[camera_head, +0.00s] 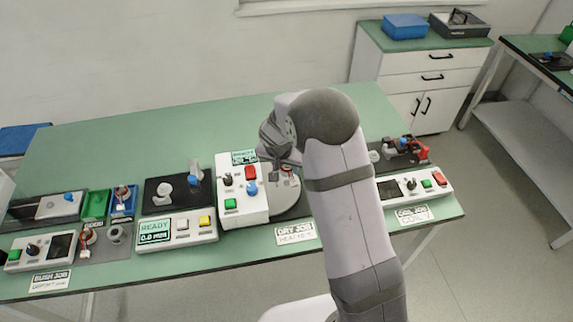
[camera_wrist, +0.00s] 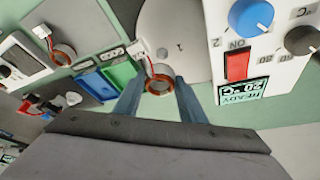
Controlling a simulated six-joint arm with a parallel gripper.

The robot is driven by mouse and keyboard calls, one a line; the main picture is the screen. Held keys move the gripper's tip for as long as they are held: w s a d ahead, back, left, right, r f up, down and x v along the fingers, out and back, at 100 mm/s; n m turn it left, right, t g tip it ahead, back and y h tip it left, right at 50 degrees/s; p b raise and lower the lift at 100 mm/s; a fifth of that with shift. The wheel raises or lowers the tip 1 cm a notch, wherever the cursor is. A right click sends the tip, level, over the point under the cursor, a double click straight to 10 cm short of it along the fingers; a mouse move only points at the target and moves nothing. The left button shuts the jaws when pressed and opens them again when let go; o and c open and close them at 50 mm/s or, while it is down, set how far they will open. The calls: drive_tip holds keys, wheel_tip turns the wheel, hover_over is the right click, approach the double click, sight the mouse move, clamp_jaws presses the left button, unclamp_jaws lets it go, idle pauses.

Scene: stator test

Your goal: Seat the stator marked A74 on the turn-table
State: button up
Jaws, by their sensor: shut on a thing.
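A copper-wound stator (camera_wrist: 160,84) with a white connector on leads sits between the fingertips of my gripper (camera_wrist: 158,92) in the wrist view. The gripper is shut on it. The turn-table (camera_wrist: 172,30) is a pale grey disc just beyond the stator, which overlaps its near edge in the picture. I cannot tell whether they touch. No marking on the stator is legible. In the head view the turn-table (camera_head: 292,200) shows left of my arm. My wrist hides most of the gripper there. Another copper stator (camera_wrist: 61,54) lies on a grey mat in the wrist view.
A white control box (camera_head: 242,190) with red and green buttons stands directly left of the turn-table. Green (camera_head: 96,205) and blue (camera_head: 123,203) bins stand farther left. A white READY unit (camera_head: 177,229) is near the front edge. The back of the green table (camera_head: 150,135) is clear.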

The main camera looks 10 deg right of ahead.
drive_tip(key=shift+f+b, duration=0.65)
drive_tip(key=shift+f, duration=0.65)
drive_tip(key=shift+f+b, duration=1.45)
drive_tip(key=shift+b, duration=0.45)
drive_tip(key=o, duration=1.2)
drive_tip(key=shift+o, duration=0.2)
drive_tip(key=shift+r, duration=0.1)
drive_tip(key=shift+b+v, duration=0.85)
drive_tip(key=shift+v, duration=2.75)
drive_tip(key=shift+s, duration=0.1)
